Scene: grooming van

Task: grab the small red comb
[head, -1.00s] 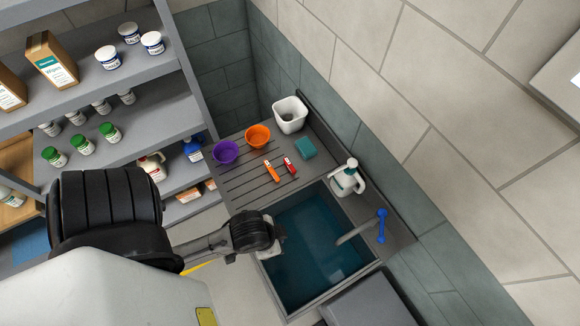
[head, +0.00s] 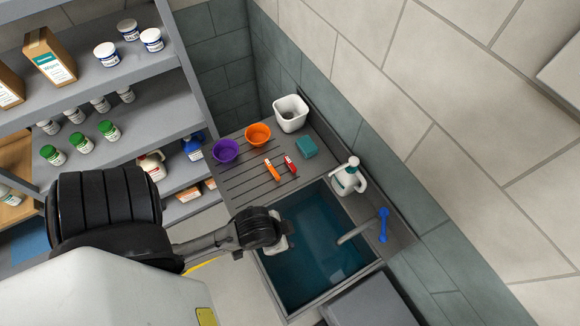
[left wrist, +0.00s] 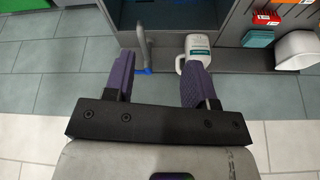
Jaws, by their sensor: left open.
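The small red comb (head: 290,166) lies on the ribbed grey drainboard beside the sink in the head view, just right of an orange comb (head: 272,170). It also shows at the upper right of the left wrist view (left wrist: 267,18). My left gripper (head: 284,243) is over the sink's left side in the head view, apart from the comb. In the left wrist view its two purple fingers (left wrist: 159,78) are spread with nothing between them. My right gripper is not in view.
A purple bowl (head: 226,151), an orange bowl (head: 257,136), a white bin (head: 290,114) and a teal sponge (head: 305,148) stand around the combs. A white jug (head: 348,178) and a faucet with a blue handle (head: 383,226) border the sink (head: 312,240). Shelves with bottles are at left.

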